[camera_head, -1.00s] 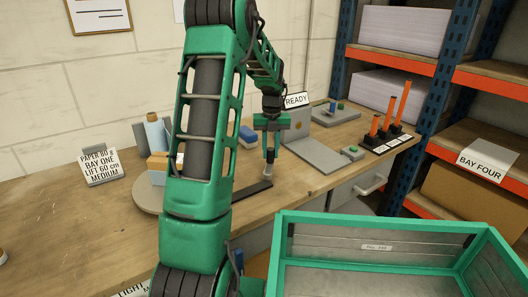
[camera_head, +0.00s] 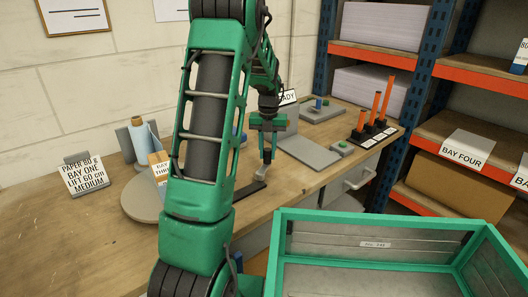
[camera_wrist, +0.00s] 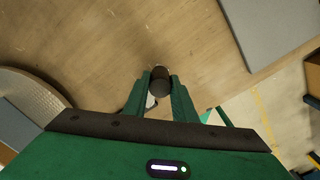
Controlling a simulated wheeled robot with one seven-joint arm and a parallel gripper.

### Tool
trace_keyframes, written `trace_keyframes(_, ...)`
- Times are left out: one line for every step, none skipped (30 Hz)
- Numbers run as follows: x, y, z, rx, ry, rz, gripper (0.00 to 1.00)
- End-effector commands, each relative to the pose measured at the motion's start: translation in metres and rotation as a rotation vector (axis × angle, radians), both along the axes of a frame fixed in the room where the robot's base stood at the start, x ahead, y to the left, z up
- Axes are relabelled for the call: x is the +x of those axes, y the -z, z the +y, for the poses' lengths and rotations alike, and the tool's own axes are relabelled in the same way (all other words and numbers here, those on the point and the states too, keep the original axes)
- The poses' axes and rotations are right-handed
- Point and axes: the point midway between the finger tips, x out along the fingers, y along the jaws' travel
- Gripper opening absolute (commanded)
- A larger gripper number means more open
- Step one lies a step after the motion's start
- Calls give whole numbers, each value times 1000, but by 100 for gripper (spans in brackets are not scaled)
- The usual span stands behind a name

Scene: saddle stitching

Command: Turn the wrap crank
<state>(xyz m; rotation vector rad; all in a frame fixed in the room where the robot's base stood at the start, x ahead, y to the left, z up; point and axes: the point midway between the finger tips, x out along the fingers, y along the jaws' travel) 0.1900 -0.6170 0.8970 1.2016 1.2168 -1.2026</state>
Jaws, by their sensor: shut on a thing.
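The wrap crank shows in the head view as a dark flat bar (camera_head: 250,190) low over the bench, with an upright handle (camera_head: 261,172) near its far end. It runs from a round grey turntable (camera_head: 134,207), and my arm hides part of both. My gripper (camera_head: 266,158) points down and is shut on the handle. In the wrist view the dark round handle (camera_wrist: 160,82) sits between the two green fingers of my gripper (camera_wrist: 161,90). The turntable's rim (camera_wrist: 50,95) shows at the left there.
A grey plate (camera_head: 312,153) with a READY sign lies behind my gripper. Orange pegs (camera_head: 384,100) stand at the right. A green-framed bin (camera_head: 375,222) is in front.

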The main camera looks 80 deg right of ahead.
Motion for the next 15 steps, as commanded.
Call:
trace_keyframes(2, 0, 1, 0, 0, -1, 0)
trace_keyframes(3, 0, 1, 0, 0, -1, 0)
trace_keyframes(3, 0, 1, 0, 0, -1, 0)
trace_keyframes(4, 0, 1, 0, 0, -1, 0)
trace_keyframes(4, 0, 1, 0, -1, -1, 0)
trace_keyframes(4, 0, 1, 0, -2, -2, 0)
trace_keyframes(5, 0, 1, 0, -2, -2, 0)
trace_keyframes(5, 0, 1, 0, -3, -2, 0)
trace_keyframes(5, 0, 1, 0, -4, -2, 0)
trace_keyframes(6, 0, 1, 0, -4, -2, 0)
trace_keyframes(6, 0, 1, 0, -4, -2, 0)
trace_keyframes(6, 0, 1, 0, -5, -2, 0)
trace_keyframes(6, 0, 1, 0, -5, -3, 29)
trace_keyframes(6, 0, 1, 0, -5, -3, 36)
trace_keyframes(6, 0, 1, 0, -5, -2, 43)
